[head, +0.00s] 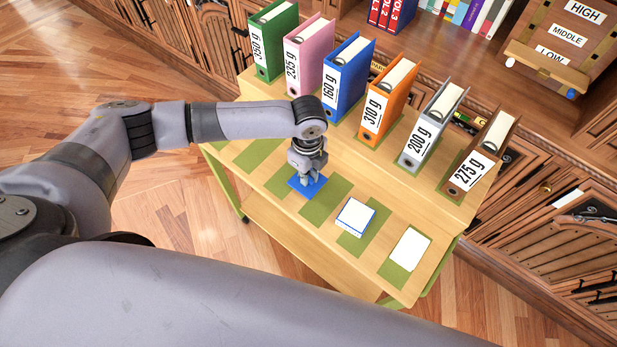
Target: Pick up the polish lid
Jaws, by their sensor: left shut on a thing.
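My left gripper (306,175) points down over the cart top and is shut on a small flat blue thing (306,189), gripping it from above. The blue thing lies at or just above a green strip; I cannot tell whether it touches the surface. The fingers hide part of it. I cannot make out anything that is clearly a polish lid. My right gripper is out of view.
The wooden cart (275,222) carries a row of upright binders, among them a blue one (347,75) and an orange one (388,95). A white-and-blue block (355,217) and a white block (410,248) lie on green strips. Shelves stand behind.

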